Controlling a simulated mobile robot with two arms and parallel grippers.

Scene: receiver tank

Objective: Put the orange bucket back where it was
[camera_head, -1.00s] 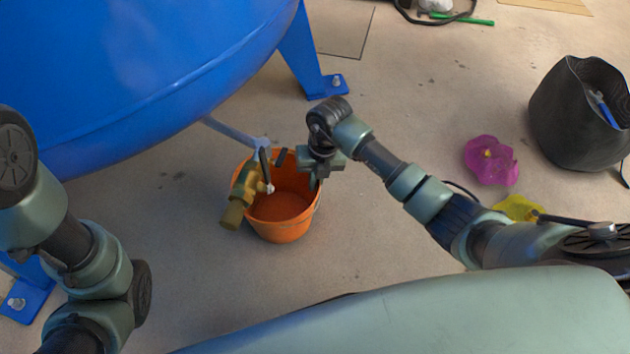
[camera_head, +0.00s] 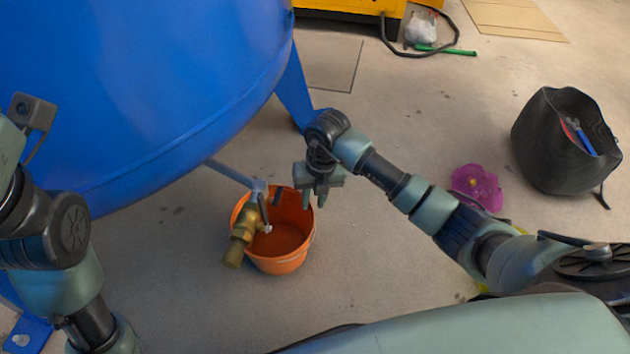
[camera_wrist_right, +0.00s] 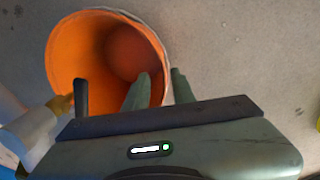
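The orange bucket (camera_head: 288,262) stands upright on the floor below the brass tap (camera_head: 242,238) of the blue tank. The tap covers part of its left rim. My right gripper (camera_head: 313,203) is at the bucket's right rim, pointing down. In the right wrist view, one finger of this gripper (camera_wrist_right: 160,85) overlaps the inside of the bucket (camera_wrist_right: 70,45) and the other is outside, with the rim between them. A gap shows between the fingers. Whether either touches the rim is hard to tell. My left arm is at the left edge; its fingers do not show.
The blue tank (camera_head: 140,90) and its leg (camera_head: 292,88) are close behind the bucket. A black bag (camera_head: 550,150) with tools and a magenta cloth-like item (camera_head: 476,187) lie at right. A green stick (camera_head: 450,51) lies far back. Floor right of the bucket is clear.

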